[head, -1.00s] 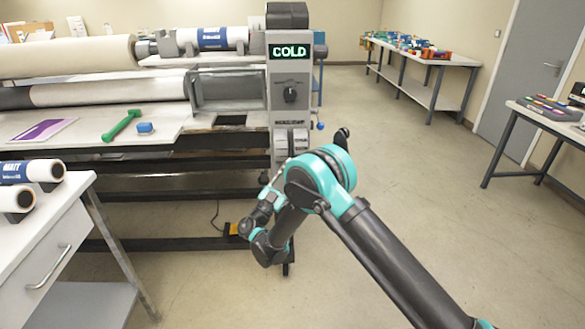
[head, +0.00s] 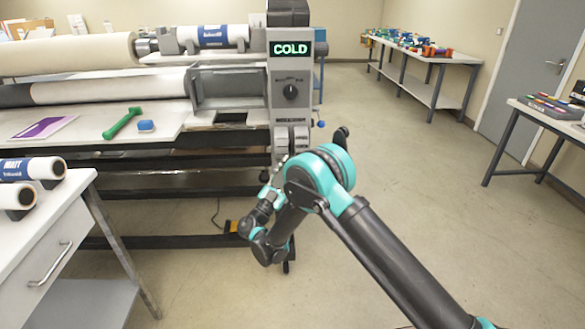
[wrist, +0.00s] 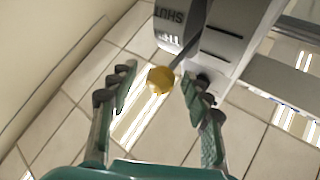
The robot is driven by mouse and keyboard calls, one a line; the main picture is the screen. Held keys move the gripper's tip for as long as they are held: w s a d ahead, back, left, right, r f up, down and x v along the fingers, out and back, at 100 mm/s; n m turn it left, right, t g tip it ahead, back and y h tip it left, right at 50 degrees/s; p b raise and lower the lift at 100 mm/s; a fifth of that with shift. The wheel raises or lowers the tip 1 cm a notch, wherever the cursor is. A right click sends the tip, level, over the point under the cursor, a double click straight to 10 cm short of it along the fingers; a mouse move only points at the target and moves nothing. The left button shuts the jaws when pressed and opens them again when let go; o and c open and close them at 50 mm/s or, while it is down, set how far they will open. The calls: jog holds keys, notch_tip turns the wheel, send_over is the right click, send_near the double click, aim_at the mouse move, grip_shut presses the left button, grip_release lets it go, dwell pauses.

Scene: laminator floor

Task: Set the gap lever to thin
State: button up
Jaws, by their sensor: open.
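In the wrist view, the gap lever shows as a thin dark rod with a round yellow knob (wrist: 160,80). It comes out of the grey machine side beside a curved label plate (wrist: 178,30) that reads SHUT upside down, with another marking cut off below it. My gripper (wrist: 160,86) is open, with one finger on each side of the knob and a visible gap to both. I cannot tell how deep the knob sits between the fingertips. In the head view, the laminator's end column (head: 291,90) stands behind my arm. The yellow knob is hidden there.
The column has a lit COLD display (head: 292,49) and a dark dial (head: 291,92). A green tool (head: 122,123) and a blue block (head: 146,126) lie on the laminator bed. A white drawer cabinet (head: 45,245) stands at left. Floor right of the column is clear.

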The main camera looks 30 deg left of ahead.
jog(key=v, duration=1.1)
jog(key=shift+s, duration=0.2)
jog(key=shift+f, duration=0.15)
